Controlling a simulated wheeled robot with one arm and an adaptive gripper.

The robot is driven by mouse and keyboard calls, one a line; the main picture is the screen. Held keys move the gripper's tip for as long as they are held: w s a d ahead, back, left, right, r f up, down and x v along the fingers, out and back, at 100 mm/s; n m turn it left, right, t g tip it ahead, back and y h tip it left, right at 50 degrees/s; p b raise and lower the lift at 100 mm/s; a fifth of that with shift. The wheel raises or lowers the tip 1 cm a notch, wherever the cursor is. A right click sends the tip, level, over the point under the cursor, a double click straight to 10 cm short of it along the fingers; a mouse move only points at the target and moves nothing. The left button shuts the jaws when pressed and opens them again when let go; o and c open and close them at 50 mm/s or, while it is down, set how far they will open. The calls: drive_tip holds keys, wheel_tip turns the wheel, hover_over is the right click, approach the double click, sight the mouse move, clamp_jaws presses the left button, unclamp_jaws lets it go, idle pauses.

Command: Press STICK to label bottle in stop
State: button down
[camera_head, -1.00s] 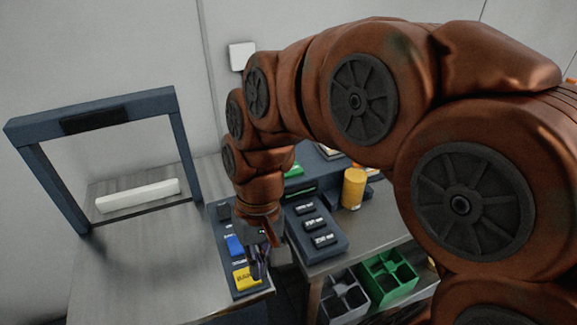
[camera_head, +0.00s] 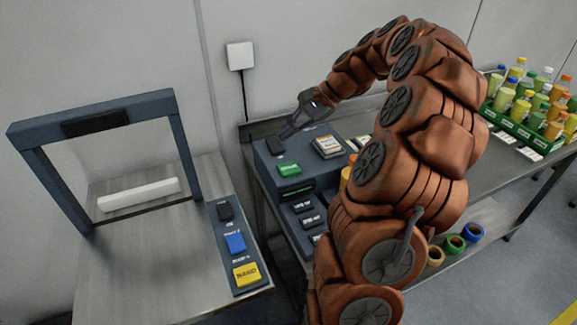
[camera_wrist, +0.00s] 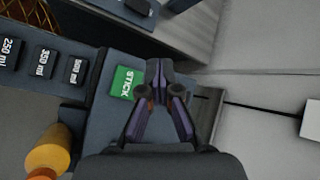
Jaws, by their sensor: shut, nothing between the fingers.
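The green STICK button (camera_head: 289,169) sits on top of a dark blue labelling machine (camera_head: 265,173). It also shows in the wrist view (camera_wrist: 124,83), left of my fingertips. My gripper (camera_head: 285,134) is shut and empty, with its fingertips near a black pad (camera_head: 276,147) behind the green button. In the wrist view my gripper (camera_wrist: 156,68) is beside the button, apart from it in the picture; its height above the machine is hard to judge. A yellow-orange bottle (camera_wrist: 48,150) stands at the lower left there; in the head view my arm mostly hides it.
Size buttons (camera_head: 303,207) line the machine's front. A panel with black, blue and yellow buttons (camera_head: 236,243) lies left, beside a dark frame (camera_head: 90,119) over a white bar (camera_head: 139,193). Green crates of bottles (camera_head: 525,125) stand at right. A white wall box (camera_head: 240,55) hangs behind.

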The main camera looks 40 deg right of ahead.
sight(292, 167)
drive_tip(key=shift+d, duration=0.7)
drive_tip(key=shift+f, duration=0.2)
drive_tip(key=shift+f+b, duration=2.25)
drive_tip(key=shift+f, duration=2)
drive_tip(key=shift+f, duration=0.1)
drive_tip(key=shift+f, duration=0.35)
drive_tip(key=shift+f+b, duration=0.35)
drive_tip(key=shift+f, duration=0.1)
drive_tip(key=shift+r, duration=0.1)
drive_tip(key=shift+r+p, duration=0.5)
drive_tip(key=shift+r, duration=0.3)
